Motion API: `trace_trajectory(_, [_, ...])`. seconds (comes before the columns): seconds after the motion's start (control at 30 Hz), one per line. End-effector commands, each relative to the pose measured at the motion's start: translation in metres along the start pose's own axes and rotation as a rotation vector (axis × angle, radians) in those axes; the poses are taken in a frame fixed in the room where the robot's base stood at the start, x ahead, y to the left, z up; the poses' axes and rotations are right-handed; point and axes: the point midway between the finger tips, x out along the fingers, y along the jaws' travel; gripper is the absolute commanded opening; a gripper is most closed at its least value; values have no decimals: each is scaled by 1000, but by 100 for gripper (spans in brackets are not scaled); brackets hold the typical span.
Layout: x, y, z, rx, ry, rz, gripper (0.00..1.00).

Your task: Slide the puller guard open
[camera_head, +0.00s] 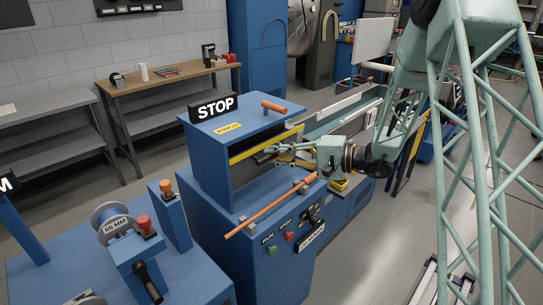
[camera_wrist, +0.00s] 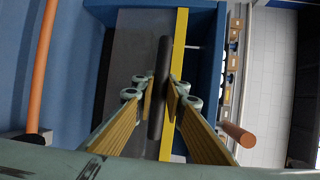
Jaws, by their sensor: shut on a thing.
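The puller guard shows in the wrist view as a grey panel (camera_wrist: 130,45) with a yellow strip (camera_wrist: 181,40) along one edge, set in the blue puller housing (camera_wrist: 205,60). A dark bar handle (camera_wrist: 162,60) stands on it. My gripper (camera_wrist: 160,100) is shut on this handle, one finger on each side. In the head view my gripper (camera_head: 270,155) reaches from the right to the open front of the blue housing (camera_head: 211,160), just below the yellow strip (camera_head: 268,144). The guard itself is mostly hidden there in shadow and behind my fingers.
Buttons (camera_head: 287,237) sit on the blue front. A spool post (camera_head: 112,222) stands at lower left.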

Motion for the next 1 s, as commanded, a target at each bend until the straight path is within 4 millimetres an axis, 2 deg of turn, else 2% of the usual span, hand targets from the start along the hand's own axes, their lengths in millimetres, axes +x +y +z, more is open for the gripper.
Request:
trace_trajectory(0.03, [1, 6, -1, 0, -1, 0, 0])
trace_trajectory(1.0, [11, 70, -8, 1, -1, 1, 0])
